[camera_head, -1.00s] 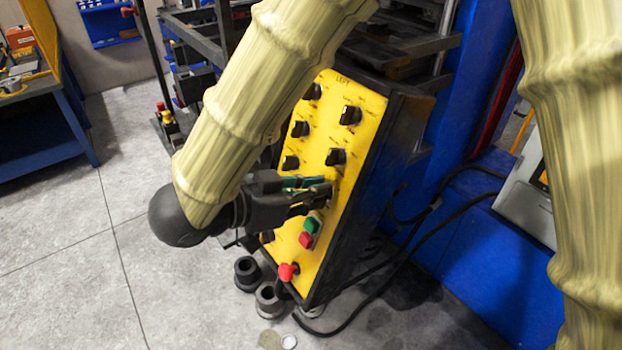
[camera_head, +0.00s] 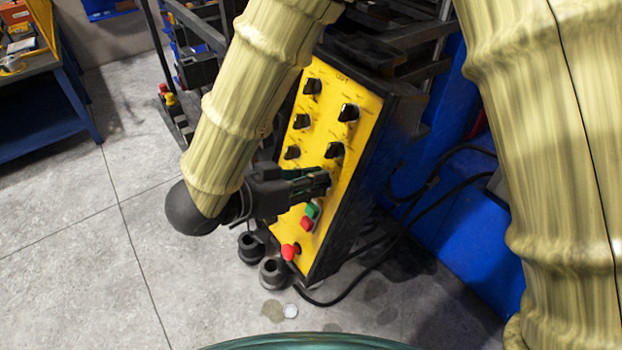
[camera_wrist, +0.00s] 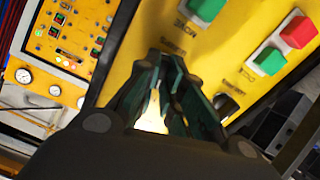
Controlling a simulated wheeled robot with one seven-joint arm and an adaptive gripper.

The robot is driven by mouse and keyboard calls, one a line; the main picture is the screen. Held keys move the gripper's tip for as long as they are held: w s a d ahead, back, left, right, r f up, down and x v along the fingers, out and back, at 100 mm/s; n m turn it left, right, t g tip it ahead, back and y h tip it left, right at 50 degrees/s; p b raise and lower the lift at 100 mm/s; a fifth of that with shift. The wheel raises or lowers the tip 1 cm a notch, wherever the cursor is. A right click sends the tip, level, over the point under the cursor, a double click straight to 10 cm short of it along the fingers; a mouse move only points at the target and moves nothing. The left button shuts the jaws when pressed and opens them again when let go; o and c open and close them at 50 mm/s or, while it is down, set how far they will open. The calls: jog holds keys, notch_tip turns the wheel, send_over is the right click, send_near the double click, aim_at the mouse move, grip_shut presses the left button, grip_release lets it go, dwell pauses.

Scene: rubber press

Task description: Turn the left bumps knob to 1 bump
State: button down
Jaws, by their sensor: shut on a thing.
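The yellow control panel (camera_head: 318,220) marked LEFT stands tilted at the middle of the head view. It carries several black knobs, such as one at its upper right (camera_head: 348,112) and one just above my gripper (camera_head: 334,150). My gripper (camera_head: 324,182) reaches the panel from the left, below these knobs, and is shut on a small part there. The fingers hide that part, likely the left bumps knob, so its pointer and setting cannot be read. In the wrist view my gripper (camera_wrist: 165,88) has its fingertips close together against the yellow face, beside printed labels.
Green (camera_head: 312,210) and red (camera_head: 306,223) buttons sit just below my gripper, and a red emergency knob (camera_head: 290,251) lower. Dark cylinders (camera_head: 272,272) stand on the floor by the panel. A black cable (camera_head: 375,250) runs at right. Floor at left is clear.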

jog(key=shift+d+f, duration=0.1)
jog(key=c, duration=1.5)
grip_release()
jog(key=shift+c, duration=0.2)
jog(key=shift+w+d, duration=0.1)
jog(key=v, duration=0.7)
jog(key=shift+a, duration=0.25)
jog(key=shift+s, duration=0.3)
